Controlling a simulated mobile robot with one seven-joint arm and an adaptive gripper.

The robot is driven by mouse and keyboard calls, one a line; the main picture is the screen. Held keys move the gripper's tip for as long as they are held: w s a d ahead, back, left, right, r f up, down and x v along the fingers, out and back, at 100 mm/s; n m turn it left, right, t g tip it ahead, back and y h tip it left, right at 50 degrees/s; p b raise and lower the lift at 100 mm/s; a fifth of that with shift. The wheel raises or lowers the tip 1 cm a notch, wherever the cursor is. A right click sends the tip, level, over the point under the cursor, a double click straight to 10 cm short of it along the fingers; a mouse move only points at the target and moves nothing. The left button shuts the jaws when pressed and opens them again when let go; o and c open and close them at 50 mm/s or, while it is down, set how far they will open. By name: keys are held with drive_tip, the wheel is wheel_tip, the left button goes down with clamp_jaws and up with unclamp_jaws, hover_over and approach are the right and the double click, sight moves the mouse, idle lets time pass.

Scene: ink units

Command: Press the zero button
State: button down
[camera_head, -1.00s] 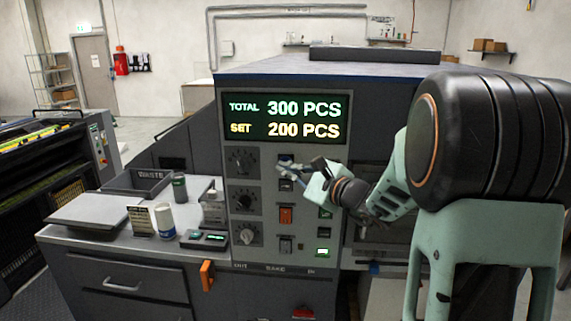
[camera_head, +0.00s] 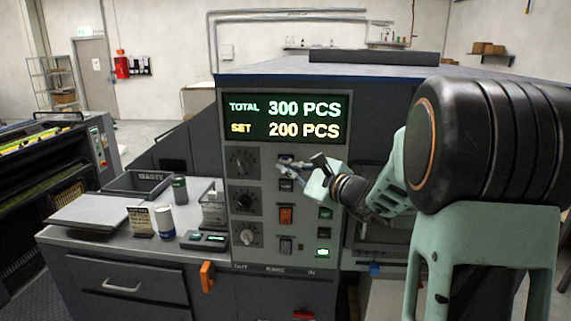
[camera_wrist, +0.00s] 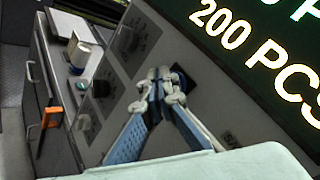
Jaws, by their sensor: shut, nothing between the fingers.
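The grey control panel (camera_head: 265,200) carries several buttons and switches below the display (camera_head: 283,118), which reads TOTAL 300 PCS and SET 200 PCS. I cannot read which control is the zero button. My gripper (camera_head: 284,166) is shut and empty, at the upper switch of the middle column, which it partly hides. Lower down are an orange switch (camera_head: 286,215) and a lit green button (camera_head: 323,252).
Three knobs line the panel's left side, the upper one (camera_head: 241,161) beside my gripper. The left worktop holds a waste tray (camera_head: 138,183), a white-and-blue can (camera_head: 165,220) and a small sign (camera_head: 140,222). An orange handle (camera_head: 207,276) hangs below the worktop edge.

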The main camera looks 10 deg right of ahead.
drive_tip(key=shift+w+d+r, duration=0.3)
drive_tip(key=shift+d, duration=0.05)
idle(1.0)
drive_tip(key=shift+f+b, duration=0.1)
drive_tip(key=shift+b, duration=0.35)
drive_tip(key=shift+s+a+f+b, duration=0.2)
drive_tip(key=shift+s+a+b, duration=0.1)
drive_tip(key=shift+s+b, duration=0.4)
drive_tip(key=shift+s+a+f+b, duration=0.2)
drive_tip(key=shift+s+a+b, duration=0.1)
drive_tip(key=shift+s+b, duration=0.4)
drive_tip(key=shift+s+a+f+b, duration=0.25)
drive_tip(key=shift+s+b, duration=0.2)
drive_tip(key=shift+s, duration=0.4)
drive_tip(key=shift+a, duration=0.1)
